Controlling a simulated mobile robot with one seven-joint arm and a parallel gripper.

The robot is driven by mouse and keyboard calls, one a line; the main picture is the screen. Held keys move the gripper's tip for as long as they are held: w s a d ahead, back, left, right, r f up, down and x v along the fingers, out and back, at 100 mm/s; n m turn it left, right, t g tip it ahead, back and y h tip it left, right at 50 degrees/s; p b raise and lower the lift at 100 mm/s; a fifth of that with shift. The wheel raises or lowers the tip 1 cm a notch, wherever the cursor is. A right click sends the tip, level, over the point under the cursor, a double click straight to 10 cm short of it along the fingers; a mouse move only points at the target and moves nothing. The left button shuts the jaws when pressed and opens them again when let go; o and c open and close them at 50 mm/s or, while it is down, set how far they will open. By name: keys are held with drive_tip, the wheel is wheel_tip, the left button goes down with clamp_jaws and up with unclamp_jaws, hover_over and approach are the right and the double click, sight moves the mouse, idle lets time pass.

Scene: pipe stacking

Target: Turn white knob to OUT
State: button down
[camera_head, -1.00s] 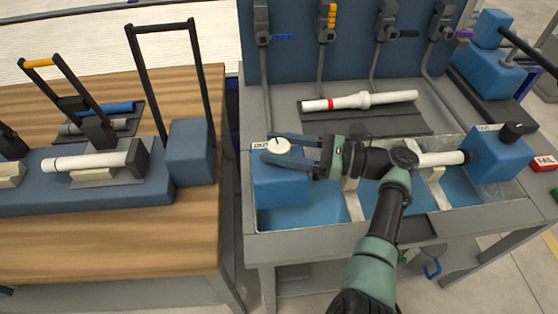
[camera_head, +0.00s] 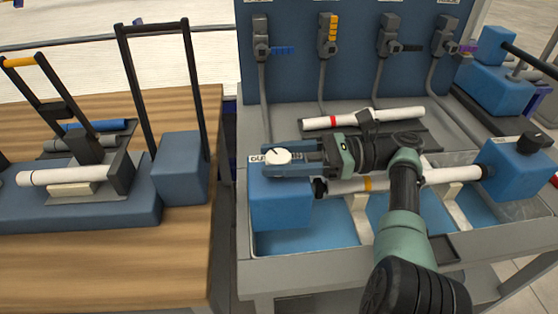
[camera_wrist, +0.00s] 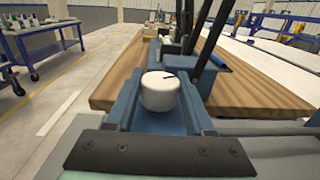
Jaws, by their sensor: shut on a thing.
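The white knob (camera_head: 278,156) sits on top of the blue block (camera_head: 280,200) at the left end of the blue basin. It has a dark pointer line on its top, which in the head view points up and to the left. My gripper (camera_head: 280,158) comes from the right with its two blue fingers on either side of the knob, shut on it. In the wrist view the knob (camera_wrist: 163,92) stands between the two fingers, with its pointer line towards the upper right. Dark lettering (camera_head: 259,159) beside the knob is partly hidden and hard to read.
A white pipe (camera_head: 430,178) lies in the basin below my arm, running to a blue block with a black knob (camera_head: 530,142). Another white pipe (camera_head: 364,118) lies on a dark tray behind. A wooden table (camera_head: 110,245) with pipe fixtures stands left.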

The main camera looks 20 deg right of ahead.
drive_tip(key=shift+a, duration=0.1)
drive_tip(key=shift+c, duration=1.4)
unclamp_jaws()
